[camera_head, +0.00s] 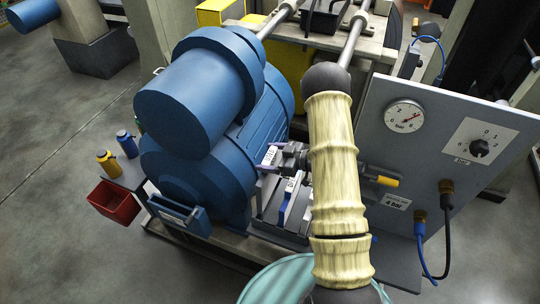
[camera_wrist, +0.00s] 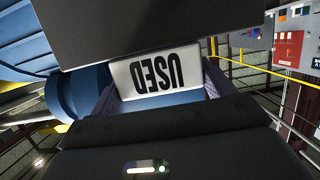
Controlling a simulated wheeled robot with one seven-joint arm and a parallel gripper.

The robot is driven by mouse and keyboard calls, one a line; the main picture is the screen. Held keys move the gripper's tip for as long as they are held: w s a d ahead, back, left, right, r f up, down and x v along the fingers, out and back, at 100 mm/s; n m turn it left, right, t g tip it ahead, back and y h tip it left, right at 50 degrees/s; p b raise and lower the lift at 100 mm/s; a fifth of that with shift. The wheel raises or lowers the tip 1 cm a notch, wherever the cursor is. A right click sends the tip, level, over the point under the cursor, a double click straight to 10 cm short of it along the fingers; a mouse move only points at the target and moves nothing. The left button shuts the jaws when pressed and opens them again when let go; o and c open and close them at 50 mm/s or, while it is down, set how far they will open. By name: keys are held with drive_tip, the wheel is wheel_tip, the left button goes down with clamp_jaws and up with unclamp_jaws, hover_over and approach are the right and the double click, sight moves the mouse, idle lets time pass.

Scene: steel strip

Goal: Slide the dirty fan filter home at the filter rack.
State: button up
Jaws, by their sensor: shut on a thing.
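The dirty fan filter, marked by a white "USED" label (camera_wrist: 155,76), sits between my fingers in the wrist view. In the head view its small pale end (camera_head: 269,155) shows beside the blue machine. My gripper (camera_head: 281,157) is shut on it, to the left of my sleeved arm. What looks like the filter rack (camera_head: 268,206), a grey slotted holder with a white label and a blue strip, stands just below the gripper in the picture. My arm partly covers its right side. I cannot tell whether the filter touches the rack.
The large blue motor (camera_head: 205,100) stands close on the left, with a blue frame (camera_head: 180,214) at its foot. A grey gauge panel (camera_head: 440,135) with cables stands on the right. A red bin (camera_head: 114,201) and two bottles are at the far left. Open floor lies left.

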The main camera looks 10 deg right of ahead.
sight(270, 175)
drive_tip(key=shift+f+b, duration=0.6)
drive_tip(key=shift+f, duration=0.55)
wheel_tip(270, 175, down, 7)
drive_tip(key=b, duration=0.5)
idle(3.7)
drive_tip(key=shift+r, duration=0.15)
drive_tip(key=shift+r+p, duration=2.2)
drive_tip(key=shift+r, duration=0.9)
